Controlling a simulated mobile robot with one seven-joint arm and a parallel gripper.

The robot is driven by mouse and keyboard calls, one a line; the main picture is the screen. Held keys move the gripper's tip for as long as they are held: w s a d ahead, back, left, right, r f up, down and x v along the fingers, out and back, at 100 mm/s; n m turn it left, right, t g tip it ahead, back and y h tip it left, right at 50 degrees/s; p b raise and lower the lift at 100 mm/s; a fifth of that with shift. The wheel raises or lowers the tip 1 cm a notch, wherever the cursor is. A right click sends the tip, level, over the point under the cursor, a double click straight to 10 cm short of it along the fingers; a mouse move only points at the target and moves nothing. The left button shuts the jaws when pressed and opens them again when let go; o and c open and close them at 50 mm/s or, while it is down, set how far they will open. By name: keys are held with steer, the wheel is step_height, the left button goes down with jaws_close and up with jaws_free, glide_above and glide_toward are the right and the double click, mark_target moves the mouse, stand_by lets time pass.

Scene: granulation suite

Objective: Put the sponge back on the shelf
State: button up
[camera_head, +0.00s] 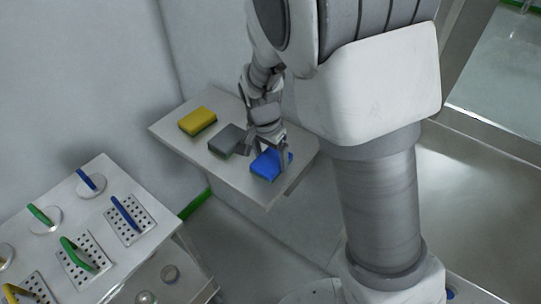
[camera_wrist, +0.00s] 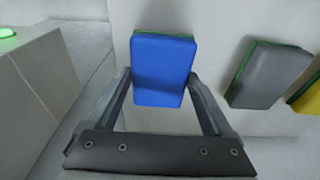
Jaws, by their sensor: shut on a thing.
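A blue sponge (camera_head: 267,165) is at the near right end of a wall shelf (camera_head: 222,172). My gripper (camera_head: 271,158) reaches down over it. In the wrist view the blue sponge (camera_wrist: 164,70) lies between the two fingers of my gripper (camera_wrist: 158,82), which are shut on its sides. It is on or just above the shelf surface; I cannot tell if it touches. A grey sponge (camera_head: 227,139) and a yellow sponge (camera_head: 197,121) lie on the same shelf, farther left. They also show at the right of the wrist view, grey (camera_wrist: 270,75) and yellow (camera_wrist: 309,95).
At lower left a white table (camera_head: 103,172) holds several perforated plates and discs with coloured handles, such as a blue-handled plate (camera_head: 129,221). A metal surface (camera_head: 165,280) with small round items is below it. A wall stands behind the shelf.

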mark_target(266, 164)
steer(key=shift+f, duration=0.1)
steer(key=o, duration=1.1)
steer(key=shift+c, duration=0.2)
step_height(266, 164, up, 11)
steer(key=s+a+p, duration=0.1)
steer(key=p, duration=0.1)
steer(key=s+d+r+n+t, duration=0.2)
steer(key=s+d+r, duration=0.3)
steer(key=s, duration=0.3)
steer(key=s+d+r+n+t+y, duration=0.1)
steer(key=s+d+r+n+t, duration=0.1)
steer(key=s+d+r+n, duration=0.3)
steer(key=s+d+r, duration=0.1)
steer(key=s+d, duration=0.2)
steer(key=s, duration=0.1)
steer(key=shift+s+d+n, duration=0.2)
steer(key=shift+d+n, duration=0.1)
steer(key=shift+r, duration=0.1)
